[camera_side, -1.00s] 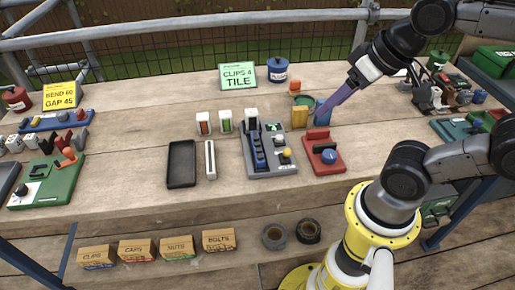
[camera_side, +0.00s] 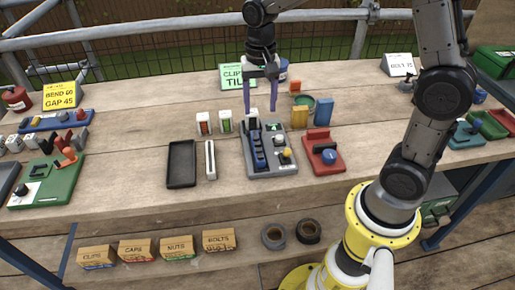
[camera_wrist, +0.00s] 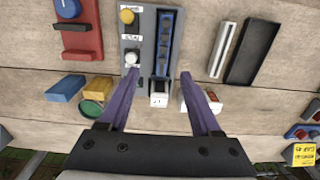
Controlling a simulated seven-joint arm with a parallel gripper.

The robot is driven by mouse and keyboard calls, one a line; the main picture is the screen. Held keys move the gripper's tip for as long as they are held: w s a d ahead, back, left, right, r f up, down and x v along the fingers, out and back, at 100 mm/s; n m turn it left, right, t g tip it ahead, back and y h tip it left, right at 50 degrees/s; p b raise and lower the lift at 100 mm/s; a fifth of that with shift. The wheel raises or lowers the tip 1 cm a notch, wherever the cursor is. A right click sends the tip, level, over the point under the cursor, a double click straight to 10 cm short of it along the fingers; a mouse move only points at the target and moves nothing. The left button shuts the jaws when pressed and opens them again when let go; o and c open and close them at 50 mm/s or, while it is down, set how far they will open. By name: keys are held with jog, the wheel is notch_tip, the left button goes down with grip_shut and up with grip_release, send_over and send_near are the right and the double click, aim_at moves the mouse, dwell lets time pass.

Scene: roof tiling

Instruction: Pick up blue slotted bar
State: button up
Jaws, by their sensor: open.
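The blue slotted bar (camera_side: 259,151) lies lengthwise in a dark channel on the left side of a grey panel (camera_side: 286,168). In the wrist view the bar (camera_wrist: 168,38) shows several dark gaps along it, on the panel (camera_wrist: 132,44). My gripper (camera_side: 260,109) points down over the far end of the panel. Its two purple fingers are spread and empty, and the bar lies ahead of the fingertips (camera_wrist: 160,75) in the wrist view. A white-topped block (camera_wrist: 158,99) shows between the fingers at the bar's far end.
A red panel (camera_side: 318,141) with a blue knob is right of the grey one. A white slotted piece (camera_side: 210,160) and a black tray (camera_side: 181,164) are left. Yellow (camera_side: 299,117) and blue (camera_side: 323,112) blocks stand behind right. The wood in front is clear.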

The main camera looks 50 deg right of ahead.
send_over(258, 145)
jog(key=f, duration=0.7)
jog(key=shift+s+d+f, duration=0.15)
jog(key=shift+d+f, duration=0.15)
jog(key=shift+f, duration=0.05)
jog(key=shift+w+a+f, duration=0.1)
jog(key=shift+a+f, duration=0.05)
jog(key=shift+f, duration=1.2)
jog(key=shift+w+a+f, duration=0.1)
jog(key=shift+a+f, duration=0.05)
jog(key=shift+f, duration=1.15)
grip_shut()
